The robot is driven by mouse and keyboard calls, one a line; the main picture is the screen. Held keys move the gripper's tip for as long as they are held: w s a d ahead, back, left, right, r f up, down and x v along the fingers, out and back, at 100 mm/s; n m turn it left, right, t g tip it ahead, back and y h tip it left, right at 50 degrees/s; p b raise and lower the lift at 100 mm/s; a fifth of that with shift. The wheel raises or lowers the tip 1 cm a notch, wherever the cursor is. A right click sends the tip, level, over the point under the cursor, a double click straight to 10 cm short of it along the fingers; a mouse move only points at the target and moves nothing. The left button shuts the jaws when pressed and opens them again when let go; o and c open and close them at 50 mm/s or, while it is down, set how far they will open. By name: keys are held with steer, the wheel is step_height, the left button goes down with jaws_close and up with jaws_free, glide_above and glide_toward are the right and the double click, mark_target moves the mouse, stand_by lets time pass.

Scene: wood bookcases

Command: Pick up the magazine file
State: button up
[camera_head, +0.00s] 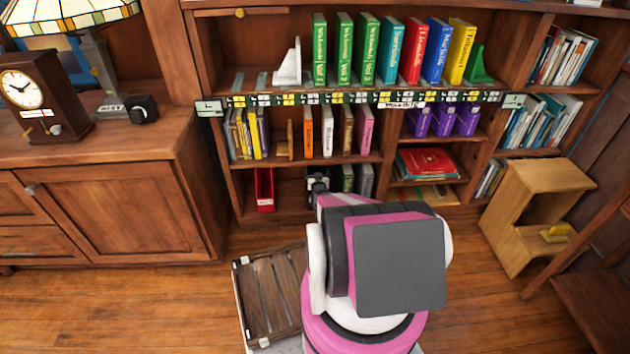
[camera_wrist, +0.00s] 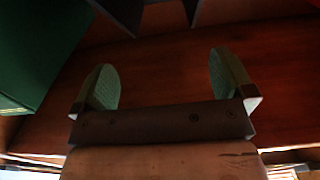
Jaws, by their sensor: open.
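A narrow red upright box with a pale label, which looks like a magazine file (camera_head: 264,190), stands on the bottom shelf at left in the head view. Several purple upright items (camera_head: 442,121) on the middle right shelf could also be files; I cannot tell. My gripper (camera_head: 317,183) is at the bottom shelf, to the right of the red box and apart from it, partly hidden by my arm. In the wrist view my gripper (camera_wrist: 164,80) is open, with nothing between its fingers. Dark shapes (camera_wrist: 150,15) lie beyond the fingertips, too dim to identify.
Green and grey books (camera_head: 356,179) stand just right of my gripper; a green surface (camera_wrist: 40,50) fills the wrist view's left. A slatted wooden crate (camera_head: 268,290) is on the floor. A step stool (camera_head: 535,205) stands right, a cabinet (camera_head: 110,210) left.

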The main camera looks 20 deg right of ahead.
steer(key=x, duration=0.8)
steer(key=shift+w, duration=0.45)
steer(key=shift+f, duration=0.1)
steer(key=shift+c, duration=0.3)
steer(key=c, duration=1)
steer(key=shift+c, duration=0.2)
steer(key=shift+r, duration=0.2)
